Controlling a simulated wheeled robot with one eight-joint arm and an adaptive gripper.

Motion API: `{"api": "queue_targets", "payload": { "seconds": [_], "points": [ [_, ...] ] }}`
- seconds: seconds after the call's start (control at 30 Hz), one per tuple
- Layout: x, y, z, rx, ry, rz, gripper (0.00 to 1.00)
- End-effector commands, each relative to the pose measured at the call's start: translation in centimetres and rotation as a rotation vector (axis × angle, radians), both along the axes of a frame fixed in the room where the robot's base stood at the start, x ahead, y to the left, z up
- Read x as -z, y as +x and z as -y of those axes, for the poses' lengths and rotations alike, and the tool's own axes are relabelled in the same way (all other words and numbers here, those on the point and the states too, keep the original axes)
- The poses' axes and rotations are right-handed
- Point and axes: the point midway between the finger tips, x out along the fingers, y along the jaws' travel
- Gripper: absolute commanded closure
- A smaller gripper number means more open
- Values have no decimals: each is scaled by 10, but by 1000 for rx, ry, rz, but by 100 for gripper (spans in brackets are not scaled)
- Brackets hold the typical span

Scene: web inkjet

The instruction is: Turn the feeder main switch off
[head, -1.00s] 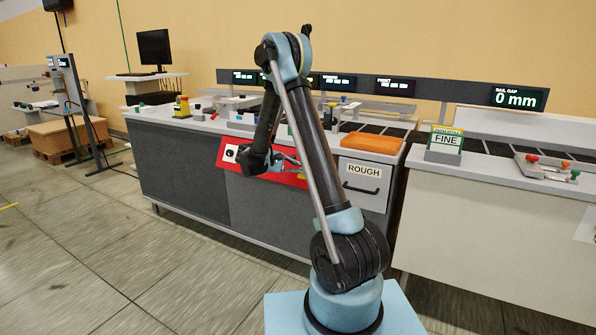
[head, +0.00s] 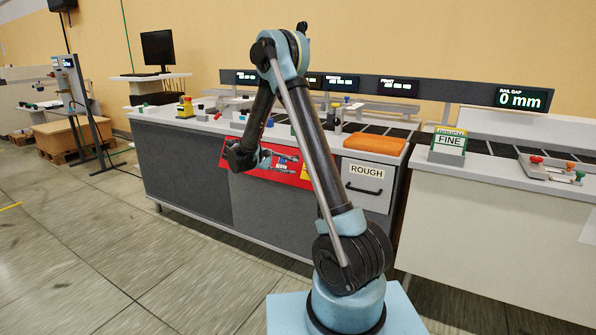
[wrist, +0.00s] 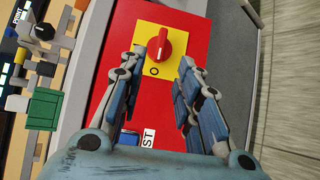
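The feeder main switch, a red rotary knob (wrist: 163,44) on a yellow plate (wrist: 180,66), shows at the top middle of the wrist view. An "O" mark is on the plate below the knob. The knob's handle runs roughly up and down in that picture. The plate sits on a red panel (wrist: 119,41), also seen on the cabinet front in the head view (head: 262,172). My gripper (wrist: 164,58) is open and empty. Its two fingers point toward the switch, one on each side of it in the picture; I see no contact. In the head view my gripper (head: 286,157) is in front of the panel.
A drawer labelled ROUGH (head: 366,185) is right of the panel, below an orange tray (head: 372,144). A FINE sign (head: 449,143) stands on the right counter. Open floor (head: 110,250) lies left.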

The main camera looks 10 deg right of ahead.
Motion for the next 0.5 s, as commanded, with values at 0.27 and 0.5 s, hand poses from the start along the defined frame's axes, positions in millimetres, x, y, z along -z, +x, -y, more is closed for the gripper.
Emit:
{"api": "queue_targets", "payload": {
  "seconds": [0.27, 0.5],
  "points": [
    [-14, -7, -38, -1, 0, -1, 69],
    [-18, -9, -46, 1, 1, -1, 69]
  ]
}}
